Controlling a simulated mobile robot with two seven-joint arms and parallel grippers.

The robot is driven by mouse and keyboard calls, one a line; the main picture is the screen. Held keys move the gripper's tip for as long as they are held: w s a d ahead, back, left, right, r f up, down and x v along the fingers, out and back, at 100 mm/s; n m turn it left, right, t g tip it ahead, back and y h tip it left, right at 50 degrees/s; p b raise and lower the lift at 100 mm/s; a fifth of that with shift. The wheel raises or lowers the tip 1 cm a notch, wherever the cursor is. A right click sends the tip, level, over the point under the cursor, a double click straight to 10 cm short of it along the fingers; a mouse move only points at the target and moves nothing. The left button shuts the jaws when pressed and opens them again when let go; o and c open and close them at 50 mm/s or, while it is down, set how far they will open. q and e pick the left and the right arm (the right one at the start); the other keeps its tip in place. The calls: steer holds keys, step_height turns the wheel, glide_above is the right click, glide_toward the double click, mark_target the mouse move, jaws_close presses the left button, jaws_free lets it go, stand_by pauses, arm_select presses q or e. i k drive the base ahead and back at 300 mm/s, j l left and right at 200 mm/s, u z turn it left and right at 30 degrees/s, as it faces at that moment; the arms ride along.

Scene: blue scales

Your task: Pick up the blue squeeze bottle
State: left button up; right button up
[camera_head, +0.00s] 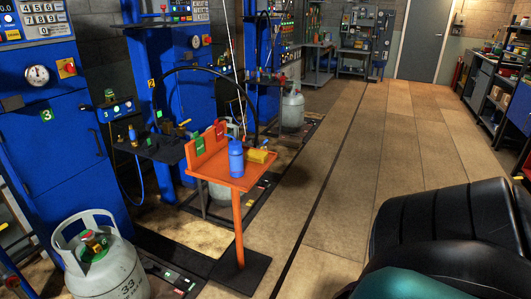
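The blue squeeze bottle (236,160) stands upright on a small orange stand (205,168). The stand has a raised back panel, a single post and a dark base plate. A yellow item (257,155) lies on the stand just right of the bottle. Neither of my grippers shows in the head view. A black and teal part, apparently of my own arm, fills the bottom right corner, well apart from the stand.
A grey gas cylinder (105,268) stands at the lower left before blue filling machines (60,140). Another cylinder (292,110) stands farther back. Shelving (492,100) lines the right wall. The tiled floor (345,190) right of the stand is clear.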

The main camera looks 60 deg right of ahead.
mark_target(236, 157)
steer(key=z, duration=1.55)
